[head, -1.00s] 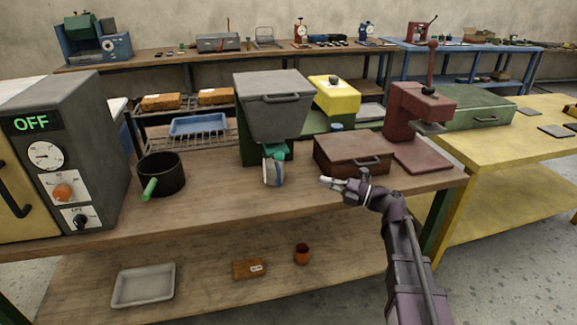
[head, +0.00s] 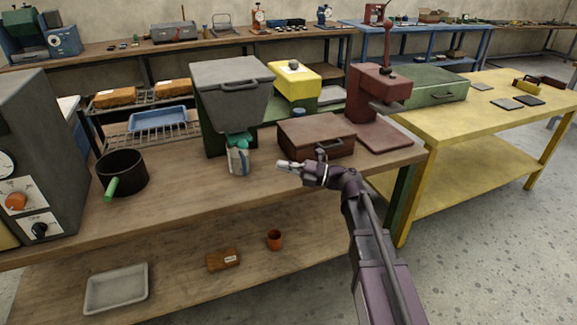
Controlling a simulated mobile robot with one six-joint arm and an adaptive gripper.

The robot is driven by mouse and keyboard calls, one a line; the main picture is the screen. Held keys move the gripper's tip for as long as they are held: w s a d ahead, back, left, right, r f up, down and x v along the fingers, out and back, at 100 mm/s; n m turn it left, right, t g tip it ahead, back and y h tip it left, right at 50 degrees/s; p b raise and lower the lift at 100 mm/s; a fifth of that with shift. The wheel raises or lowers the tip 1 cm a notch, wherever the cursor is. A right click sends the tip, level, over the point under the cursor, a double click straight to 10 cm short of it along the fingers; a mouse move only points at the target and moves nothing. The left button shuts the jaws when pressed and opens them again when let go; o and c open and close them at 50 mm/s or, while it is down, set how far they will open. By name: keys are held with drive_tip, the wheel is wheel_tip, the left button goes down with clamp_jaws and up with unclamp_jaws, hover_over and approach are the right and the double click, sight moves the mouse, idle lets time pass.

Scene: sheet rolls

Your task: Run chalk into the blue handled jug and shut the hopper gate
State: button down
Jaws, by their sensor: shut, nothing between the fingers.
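A grey hopper (head: 229,92) with a handle on its front stands on the wooden bench. A teal spout part (head: 240,140) is at its bottom; whether the gate is open or shut cannot be told. A small pale jug with blue on it (head: 238,161) stands upright directly under the spout. Its contents are not visible. My gripper (head: 282,165) is shut and empty, a short way right of the jug and in front of the brown box, apart from the jug.
A brown lidded box (head: 316,139) and a red press (head: 376,95) stand right of the hopper. A black pot (head: 123,173) with a green handle stands to the left. The bench front between pot and gripper is clear.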

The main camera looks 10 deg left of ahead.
sight(239, 137)
drive_tip(key=w+a+r+p, duration=0.1)
drive_tip(key=w+a, duration=0.2)
drive_tip(key=a, duration=0.6)
drive_tip(key=shift+a+r+p, duration=0.3)
drive_tip(key=shift+a+r, duration=0.05)
drive_tip(key=shift+w, duration=0.1)
drive_tip(key=shift+w+a, duration=0.5)
drive_tip(key=shift+w, duration=0.3)
